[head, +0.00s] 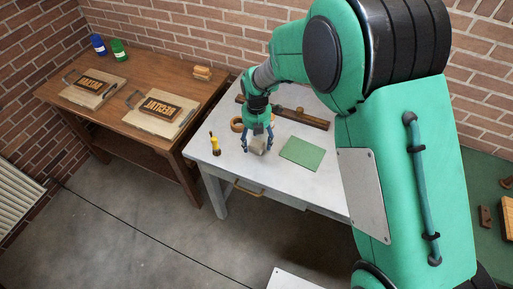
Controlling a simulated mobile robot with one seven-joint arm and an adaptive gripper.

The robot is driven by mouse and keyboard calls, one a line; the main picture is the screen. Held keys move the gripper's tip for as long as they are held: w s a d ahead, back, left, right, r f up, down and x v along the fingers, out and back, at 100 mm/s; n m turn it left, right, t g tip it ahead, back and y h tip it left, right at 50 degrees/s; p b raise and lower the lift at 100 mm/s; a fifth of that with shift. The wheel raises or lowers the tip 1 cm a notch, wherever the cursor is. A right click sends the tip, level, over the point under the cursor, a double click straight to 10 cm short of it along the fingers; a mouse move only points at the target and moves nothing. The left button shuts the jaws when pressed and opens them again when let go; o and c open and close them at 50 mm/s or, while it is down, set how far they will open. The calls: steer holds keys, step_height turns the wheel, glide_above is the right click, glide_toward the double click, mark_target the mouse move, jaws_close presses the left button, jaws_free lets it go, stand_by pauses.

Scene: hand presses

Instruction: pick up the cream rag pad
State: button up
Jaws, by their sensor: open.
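A small pale block-like thing, which looks like the cream rag pad (258,147), sits on the light grey table (225,165) near its left part. My gripper (257,149) reaches down over it from above. Its fingers are apart, one on the left and one on the right of the pad. The gripper hides the pad's upper part. I cannot tell from this view whether the fingers touch it.
A green mat (302,153) lies right of my gripper. A yellow-and-black tool (215,144) stands to the left. A brown ring (236,125) and a long wooden bar (303,118) lie behind. A brown table (150,62) holds lettered blocks and two jars.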

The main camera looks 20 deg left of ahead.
steer(key=shift+f, duration=1)
steer(key=c, duration=1.2)
